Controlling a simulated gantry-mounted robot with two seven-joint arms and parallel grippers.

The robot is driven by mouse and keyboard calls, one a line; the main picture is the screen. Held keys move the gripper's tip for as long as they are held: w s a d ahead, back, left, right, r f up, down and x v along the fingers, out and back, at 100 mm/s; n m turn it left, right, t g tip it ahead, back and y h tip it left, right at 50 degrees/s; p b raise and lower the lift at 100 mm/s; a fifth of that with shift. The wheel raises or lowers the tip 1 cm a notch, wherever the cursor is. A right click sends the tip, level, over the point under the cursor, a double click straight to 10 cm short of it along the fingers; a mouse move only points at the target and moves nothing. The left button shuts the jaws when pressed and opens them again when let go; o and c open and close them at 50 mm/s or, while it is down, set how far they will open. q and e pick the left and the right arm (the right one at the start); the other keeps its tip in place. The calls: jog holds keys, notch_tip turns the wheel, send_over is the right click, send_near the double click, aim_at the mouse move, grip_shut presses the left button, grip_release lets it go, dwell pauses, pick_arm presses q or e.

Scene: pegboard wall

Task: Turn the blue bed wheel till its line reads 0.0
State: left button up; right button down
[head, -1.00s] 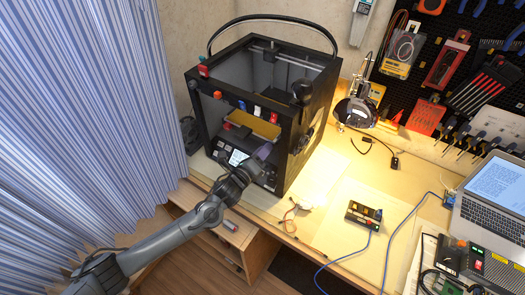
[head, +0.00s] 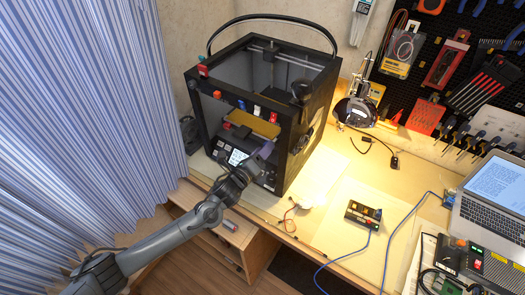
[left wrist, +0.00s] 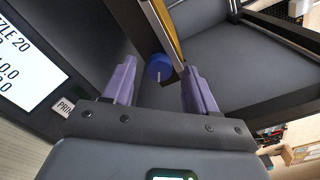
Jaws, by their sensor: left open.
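The small blue bed wheel (left wrist: 159,67) shows in the left wrist view under the yellow-edged bed plate (left wrist: 168,30), with a short pale line on its lower rim. My left gripper (head: 264,150) is at the printer's open front in the head view. In the left wrist view its purple fingers stand open, one on either side of the wheel, with gaps visible; I cannot tell how far the wheel lies beyond the tips. The wheel is not discernible in the head view. The printer's white screen (left wrist: 25,65) is partly cut off; "20" and "0.0" are readable on it.
The black printer frame (head: 291,165) closes in around the gripper, with its screen panel to the left.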

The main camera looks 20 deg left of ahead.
pick_arm(q)
jog(key=p+v, duration=0.1)
jog(key=v, duration=0.9)
jog(key=shift+s, duration=0.3)
jog(key=shift+f, duration=0.1)
jog(key=s+d+f+n+g+y, duration=0.1)
jog(key=s+d+f+n+g, duration=0.1)
jog(key=s+d+f+n, duration=0.3)
jog(key=s+d+f+n+g+y, duration=0.15)
jog(key=s+f, duration=0.25)
jog(key=s, duration=0.4)
jog(key=s+a+r+n+g+y, duration=0.1)
jog(key=s+a+n+g, duration=0.3)
jog(key=s+n, duration=0.5)
jog(key=s+a+r+n+g, duration=0.1)
jog(key=s+a+n+g, duration=0.1)
jog(key=s+n+g, duration=0.55)
notch_tip(320, 180, up, 31)
jog(key=s+n+t+p, duration=0.1)
jog(key=n+p, duration=0.2)
jog(key=p, duration=2.9)
